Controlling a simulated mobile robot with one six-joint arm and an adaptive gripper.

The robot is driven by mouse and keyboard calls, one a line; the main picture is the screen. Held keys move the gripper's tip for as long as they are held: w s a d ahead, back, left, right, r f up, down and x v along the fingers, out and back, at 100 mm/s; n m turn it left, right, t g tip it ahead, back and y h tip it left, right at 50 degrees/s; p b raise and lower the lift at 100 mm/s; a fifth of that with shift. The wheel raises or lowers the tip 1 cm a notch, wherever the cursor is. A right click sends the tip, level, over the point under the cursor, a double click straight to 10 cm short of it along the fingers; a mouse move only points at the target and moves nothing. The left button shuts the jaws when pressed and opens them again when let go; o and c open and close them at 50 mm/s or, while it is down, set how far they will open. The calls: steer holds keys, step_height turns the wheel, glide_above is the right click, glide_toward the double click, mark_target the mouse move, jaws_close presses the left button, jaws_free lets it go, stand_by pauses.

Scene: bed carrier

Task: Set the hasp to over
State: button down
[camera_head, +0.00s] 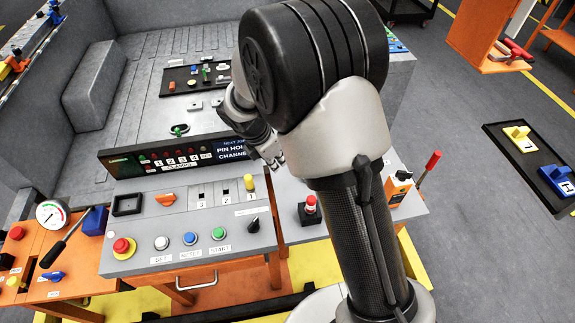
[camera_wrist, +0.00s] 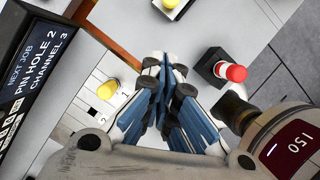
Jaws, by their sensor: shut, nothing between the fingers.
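I cannot pick out a hasp for certain in either view. My gripper (camera_head: 274,158) hangs above the right end of the grey console (camera_head: 225,262), partly hidden behind my arm in the head view. In the wrist view my gripper (camera_wrist: 168,80) is shut and empty, its blue-sided fingers together. A yellow peg (camera_head: 249,182) stands in the slot marked 1; it also shows in the wrist view (camera_wrist: 108,89), left of the fingers. A red-topped black fixture (camera_head: 310,204) stands on the right panel, and right of the fingers in the wrist view (camera_wrist: 232,72). My arm hides part of that panel.
A dark display (camera_head: 228,146) stands up behind the console. A red-handled lever (camera_head: 432,160) rises at the right, near an orange box (camera_head: 398,187). A gauge (camera_head: 52,213) and a black lever (camera_head: 66,237) stand at the left.

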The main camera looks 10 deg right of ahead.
steer(key=b+x, duration=0.2)
steer(key=x, duration=0.7)
steer(key=shift+s+b, duration=0.1)
steer(key=shift+b, duration=0.3)
steer(key=d, duration=0.1)
steer(key=w+d, duration=0.1)
steer(key=shift+w+d+f+b, duration=0.25)
steer(key=shift+d+f+b, duration=0.05)
steer(key=shift+d+f, duration=0.1)
steer(key=shift+w+d, duration=0.25)
steer(key=shift+d, duration=0.2)
steer(key=d+p, duration=0.2)
steer(key=d, duration=0.4)
steer(key=shift+d+r, duration=0.1)
steer(key=shift+d, duration=0.25)
steer(key=shift+a, duration=0.1)
